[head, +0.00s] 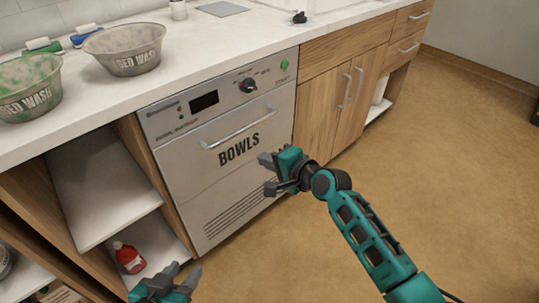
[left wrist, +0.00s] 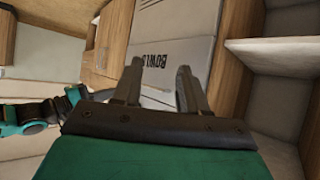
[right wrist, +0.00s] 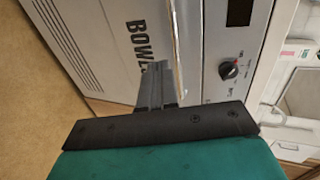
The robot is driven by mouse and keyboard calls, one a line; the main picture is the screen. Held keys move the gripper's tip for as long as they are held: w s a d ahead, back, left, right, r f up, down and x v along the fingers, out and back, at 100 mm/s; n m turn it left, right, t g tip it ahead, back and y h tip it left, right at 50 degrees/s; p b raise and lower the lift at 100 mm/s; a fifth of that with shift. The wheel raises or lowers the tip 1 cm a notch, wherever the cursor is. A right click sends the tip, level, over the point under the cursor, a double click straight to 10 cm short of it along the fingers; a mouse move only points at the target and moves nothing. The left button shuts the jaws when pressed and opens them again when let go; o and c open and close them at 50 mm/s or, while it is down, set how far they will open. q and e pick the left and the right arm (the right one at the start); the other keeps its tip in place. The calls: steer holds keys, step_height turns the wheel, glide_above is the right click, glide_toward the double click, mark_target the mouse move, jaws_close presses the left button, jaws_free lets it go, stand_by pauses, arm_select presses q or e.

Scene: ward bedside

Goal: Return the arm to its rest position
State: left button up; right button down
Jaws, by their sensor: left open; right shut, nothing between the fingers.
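My right gripper (head: 266,175) is shut and empty, in front of the bowl washer door marked BOWLS (head: 240,145). In the right wrist view its closed fingers (right wrist: 157,80) overlap the picture of the door near the bar handle (right wrist: 177,50); I cannot tell whether they touch. My left gripper (head: 182,277) is at the bottom of the head view, low in front of the open shelves. In the left wrist view its fingers (left wrist: 157,82) stand apart with nothing between them. The washer door looks shut.
Two grey bowls marked BED WASH (head: 125,48) (head: 28,88) stand on the white counter (head: 200,50); the left one has green stains. A red bottle (head: 129,257) stands on the lower shelf. Wooden cupboards (head: 330,90) are right of the washer. The floor (head: 450,150) at right is clear.

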arm_select(q)
step_height(320, 180, up, 7)
steer(key=s+a+y+p, duration=0.1)
steer(key=a+p, duration=0.1)
steer(key=p, duration=0.9)
steer(key=shift+s+a+r, duration=0.15)
steer(key=shift+a, duration=0.25)
arm_select(e)
steer(key=s+d+n+h, duration=0.3)
steer(key=s+d+n, duration=0.3)
steer(key=s, duration=0.6)
steer(key=s+d+n+h, duration=0.3)
steer(key=s+d+n, duration=0.4)
steer(key=s, duration=0.5)
steer(key=shift+s+d+r, duration=0.15)
steer(key=shift+s+d, duration=0.25)
arm_select(q)
steer(key=shift+d, duration=0.15)
arm_select(e)
steer(key=c, duration=1.8)
jaws_free()
